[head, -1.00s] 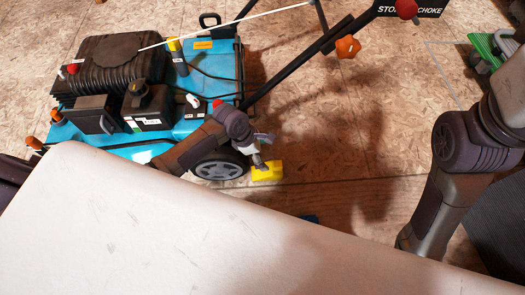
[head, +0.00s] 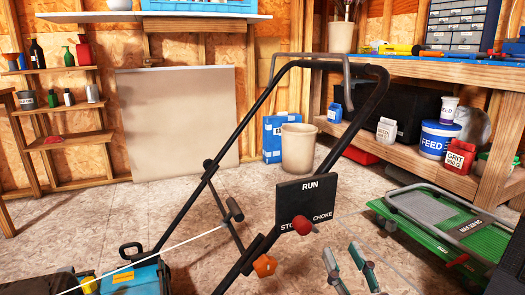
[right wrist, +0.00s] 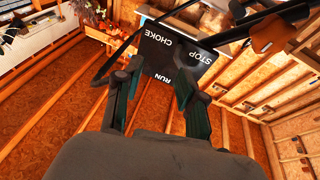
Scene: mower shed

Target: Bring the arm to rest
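My right gripper (head: 341,250) shows at the bottom of the head view, fingers pointing up and spread apart, with nothing between them. In the right wrist view the same gripper (right wrist: 157,72) is open and empty. The black panel marked RUN, STOP and CHOKE (head: 307,199) stands on the mower's handle, left of the fingers in the head view. The panel (right wrist: 178,55) appears beyond the fingertips in the right wrist view; I see no contact. The blue mower (head: 130,278) is cut off at the lower left. My left gripper is not in view.
The black mower handle (head: 222,170) rises across the middle, with a red knob (head: 302,225) and an orange knob (head: 264,265). A beige bin (head: 298,150) stands behind the handle.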

